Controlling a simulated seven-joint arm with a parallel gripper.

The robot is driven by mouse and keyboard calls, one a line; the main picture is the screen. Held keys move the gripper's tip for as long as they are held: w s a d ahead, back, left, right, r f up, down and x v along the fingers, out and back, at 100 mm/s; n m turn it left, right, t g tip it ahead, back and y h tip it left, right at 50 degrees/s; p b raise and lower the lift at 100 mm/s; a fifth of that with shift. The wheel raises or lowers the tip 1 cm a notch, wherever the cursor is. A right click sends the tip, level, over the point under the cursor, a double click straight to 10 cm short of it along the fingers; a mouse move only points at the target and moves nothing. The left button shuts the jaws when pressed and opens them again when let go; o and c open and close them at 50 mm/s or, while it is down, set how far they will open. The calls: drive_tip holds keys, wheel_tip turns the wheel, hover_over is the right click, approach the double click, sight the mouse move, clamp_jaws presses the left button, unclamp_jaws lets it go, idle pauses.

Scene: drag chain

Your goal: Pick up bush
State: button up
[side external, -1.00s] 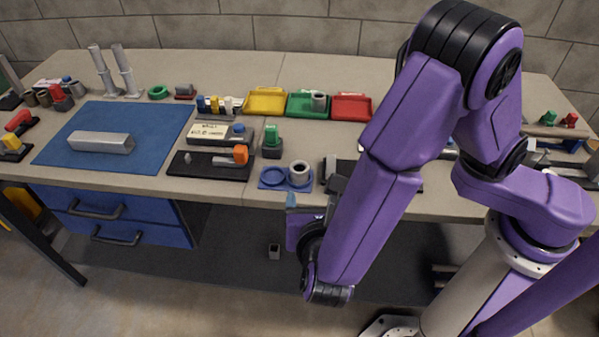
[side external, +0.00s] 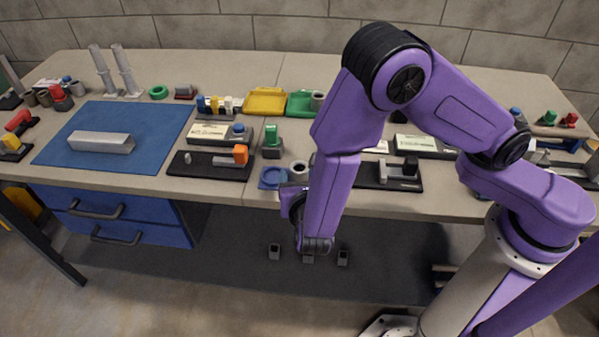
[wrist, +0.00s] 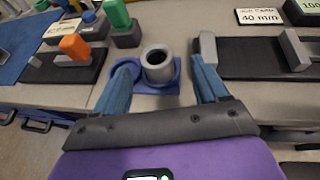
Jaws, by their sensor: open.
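The bush, a grey hollow cylinder (side external: 299,167), stands upright at the right part of a small blue holder (side external: 268,182) near the bench's front edge. In the wrist view the bush (wrist: 157,66) shows its dark bore, and the blue holder (wrist: 151,89) has a round ring on its left. My gripper (wrist: 163,66) is open and empty, with a blue finger to each side of the bush in that picture. The fingers appear nearer the camera than the bush, and I see no contact. In the side view my arm partly hides the fingers and the holder's right side.
A black fixture with a grey block (wrist: 292,50) lies right of the holder. A black fixture with an orange block (wrist: 74,47) and a green-topped block (wrist: 118,14) stand left. Another grey ring (side external: 317,98) sits in the green tray (side external: 299,103).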

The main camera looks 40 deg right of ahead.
sight(299, 162)
drive_tip(key=shift+x, duration=2.65)
drive_tip(key=shift+w+a+r, duration=0.1)
drive_tip(key=shift+w+r, duration=0.1)
drive_tip(key=shift+c, duration=0.3)
drive_tip(key=c, duration=1.2)
drive_tip(key=shift+r, duration=0.2)
drive_tip(key=shift+r, duration=0.6)
drive_tip(key=s+d+r, duration=0.2)
drive_tip(key=s+r, duration=0.1)
drive_tip(key=s, duration=0.1)
drive_tip(key=s+d+r, duration=0.1)
drive_tip(key=s+r, duration=0.3)
drive_tip(key=s+d+r, duration=0.2)
drive_tip(key=s+r, duration=0.2)
drive_tip(key=shift+s+d+r, duration=0.2)
drive_tip(key=shift+s+d, duration=0.15)
